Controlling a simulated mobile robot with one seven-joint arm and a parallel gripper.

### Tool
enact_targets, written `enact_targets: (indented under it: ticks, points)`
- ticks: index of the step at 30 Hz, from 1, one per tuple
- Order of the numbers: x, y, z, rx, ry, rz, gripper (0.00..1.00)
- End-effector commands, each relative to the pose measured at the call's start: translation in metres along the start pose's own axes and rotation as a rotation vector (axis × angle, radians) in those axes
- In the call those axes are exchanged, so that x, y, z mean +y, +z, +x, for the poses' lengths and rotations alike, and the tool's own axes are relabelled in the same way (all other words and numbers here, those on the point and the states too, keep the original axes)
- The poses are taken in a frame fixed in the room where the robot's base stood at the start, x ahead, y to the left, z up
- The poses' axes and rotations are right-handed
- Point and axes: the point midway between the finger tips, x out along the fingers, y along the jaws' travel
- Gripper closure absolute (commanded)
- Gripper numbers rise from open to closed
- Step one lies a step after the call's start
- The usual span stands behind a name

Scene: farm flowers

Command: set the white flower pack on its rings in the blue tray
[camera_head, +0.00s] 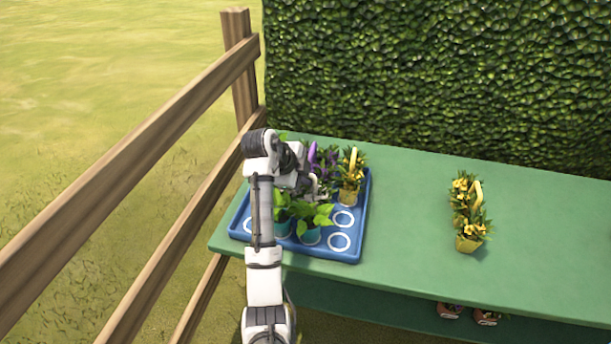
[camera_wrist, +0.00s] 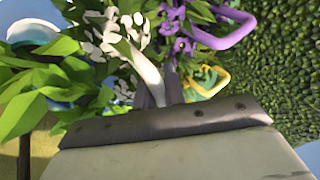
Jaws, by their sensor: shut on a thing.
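The white flower pack (camera_wrist: 118,38) shows in the wrist view as white blossoms with a white handle (camera_wrist: 150,72). My gripper (camera_wrist: 160,92) is shut on that handle. In the head view my arm hides most of my gripper (camera_head: 296,172), and I cannot make out the white pack there. The blue tray (camera_head: 345,256) lies on the left end of the green table, under my gripper. White rings (camera_head: 340,241) show bare at its front right. Whether the white pack touches the tray is hidden.
In the tray stand leafy plants in teal pots (camera_head: 310,234), a purple flower pack (camera_head: 325,162) and a yellow flower pack (camera_head: 350,184), close around my gripper. Another yellow pack (camera_head: 468,243) stands on the table (camera_head: 410,200) at right. A wooden fence (camera_head: 130,165) and hedge (camera_head: 440,80) border it.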

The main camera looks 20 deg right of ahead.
Motion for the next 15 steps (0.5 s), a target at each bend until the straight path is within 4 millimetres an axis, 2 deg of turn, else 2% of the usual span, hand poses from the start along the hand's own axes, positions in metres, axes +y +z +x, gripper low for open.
enact_targets:
  ticks: [3,4,9,15]
  points:
    - [0.0013,0.001,0.002,0.0,-0.001,0.0,1.0]
    - [0.0018,0.0011,0.0025,0.0,0.0,-0.001,0.87]
    - [0.0013,0.0007,0.0019,0.0,0.0,0.0,0.67]
    - [0.0012,0.0007,0.0018,0.0,0.0,0.0,0.67]
